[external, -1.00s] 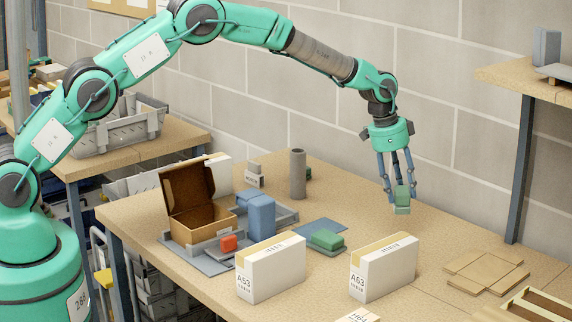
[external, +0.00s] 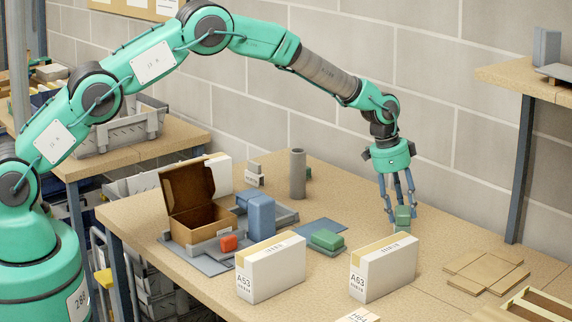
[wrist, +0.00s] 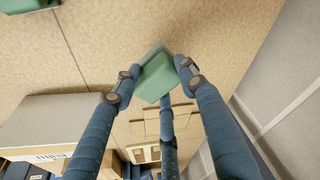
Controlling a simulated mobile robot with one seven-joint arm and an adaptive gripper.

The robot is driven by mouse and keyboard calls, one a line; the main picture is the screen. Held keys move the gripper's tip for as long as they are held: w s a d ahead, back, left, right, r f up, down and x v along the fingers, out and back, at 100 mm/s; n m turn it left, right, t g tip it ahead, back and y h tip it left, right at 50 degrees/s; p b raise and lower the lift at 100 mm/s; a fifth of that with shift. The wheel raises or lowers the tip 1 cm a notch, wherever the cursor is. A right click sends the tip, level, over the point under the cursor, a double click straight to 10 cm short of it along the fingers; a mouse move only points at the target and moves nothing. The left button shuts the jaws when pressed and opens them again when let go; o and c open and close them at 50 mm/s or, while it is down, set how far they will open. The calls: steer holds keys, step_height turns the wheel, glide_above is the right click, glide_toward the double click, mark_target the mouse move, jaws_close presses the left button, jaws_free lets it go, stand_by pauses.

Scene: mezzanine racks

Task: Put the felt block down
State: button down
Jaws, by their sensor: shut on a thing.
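The felt block is a green block (external: 403,216) with a greyish layer along one side. It is held between the blue fingers of my gripper (external: 402,207), low over the table top behind the right white carton. I cannot tell whether its underside touches the table. In the wrist view the green block (wrist: 158,80) sits tilted between the fingertips of my gripper (wrist: 155,77), with bare tabletop around it. My gripper is shut on it.
White cartons (external: 271,267) and (external: 384,267) stand in front. An open brown box (external: 196,219), blue block (external: 261,217) and grey cylinder (external: 297,173) stand left. Flat cardboard pieces (external: 487,271) lie right.

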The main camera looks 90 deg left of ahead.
mark_target(400, 222)
steer(key=shift+f, duration=0.5)
steer(key=shift+f, duration=1.85)
steer(key=c, duration=1)
jaws_free()
steer(key=shift+f, duration=0.1)
steer(key=shift+r, duration=0.2)
steer(key=v, duration=1.1)
steer(key=shift+r, duration=0.4)
steer(key=shift+s, duration=0.15)
